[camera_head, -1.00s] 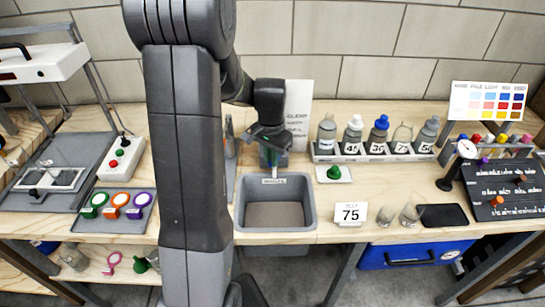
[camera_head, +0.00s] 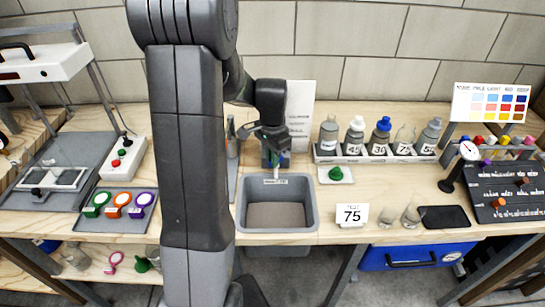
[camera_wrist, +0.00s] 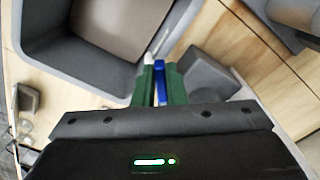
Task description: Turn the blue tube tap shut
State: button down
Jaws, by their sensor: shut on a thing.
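The blue tube tap (camera_wrist: 161,82) shows as a narrow blue handle between the green fingers of my gripper (camera_wrist: 159,90) in the wrist view. The gripper is shut on it. A whitish tip shows just past the fingers, beside the sink. In the head view my gripper (camera_head: 275,156) points down just behind the grey sink (camera_head: 243,212). There the tap is mostly hidden by the gripper, and I cannot tell how far it is turned.
A rack (camera_head: 330,158) of several bottles stands right of the gripper, with a green knob (camera_head: 336,173) on a white plate before it. A white sheet (camera_head: 299,110) stands behind. A "75" card (camera_head: 351,214) and two small glasses stand right of the sink.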

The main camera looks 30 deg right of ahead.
jog(key=c, duration=1.5)
grip_release()
